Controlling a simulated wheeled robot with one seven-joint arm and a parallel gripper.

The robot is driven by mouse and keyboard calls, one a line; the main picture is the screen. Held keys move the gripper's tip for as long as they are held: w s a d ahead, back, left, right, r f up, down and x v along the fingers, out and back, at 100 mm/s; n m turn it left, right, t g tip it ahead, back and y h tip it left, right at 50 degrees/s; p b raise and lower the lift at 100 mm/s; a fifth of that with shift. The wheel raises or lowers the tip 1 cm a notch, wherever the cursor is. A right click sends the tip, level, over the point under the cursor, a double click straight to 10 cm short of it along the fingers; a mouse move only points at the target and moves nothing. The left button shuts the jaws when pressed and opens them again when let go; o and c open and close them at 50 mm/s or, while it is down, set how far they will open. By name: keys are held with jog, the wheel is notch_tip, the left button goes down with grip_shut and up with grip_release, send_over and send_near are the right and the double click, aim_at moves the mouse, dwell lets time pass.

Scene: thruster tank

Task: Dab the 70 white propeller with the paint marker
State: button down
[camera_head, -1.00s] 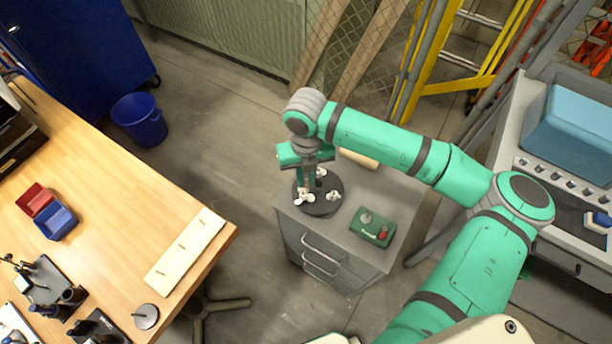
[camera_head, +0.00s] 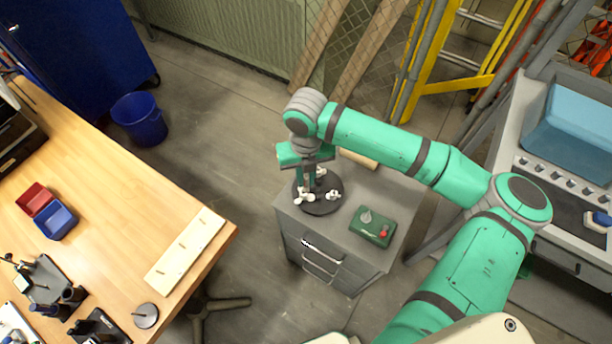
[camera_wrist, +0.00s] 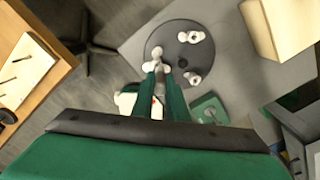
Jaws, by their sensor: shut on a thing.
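A dark round turntable (camera_head: 322,207) carries three small white propellers. One propeller (camera_head: 304,198) is at its front left, one (camera_head: 333,195) at its right and one (camera_head: 321,172) at its back. No size marking is readable, so I cannot tell which is the 70. In the wrist view my gripper (camera_wrist: 163,97) is shut on a slim grey paint marker (camera_wrist: 159,76). The marker's end is over or beside the nearest white propeller (camera_wrist: 154,66); whether they touch is unclear. The other propellers (camera_wrist: 192,37) (camera_wrist: 192,78) are farther along the turntable (camera_wrist: 172,35).
The turntable stands on a grey drawer cabinet (camera_head: 345,252). A green box (camera_head: 373,227) with a knob and red button is on the cabinet's right front. A wooden bench (camera_head: 110,195) is at left, a blue bin (camera_head: 139,119) behind, and a grey sink unit (camera_head: 540,150) at right.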

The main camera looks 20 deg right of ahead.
dwell(0.4)
jog(key=shift+r, duration=2.5)
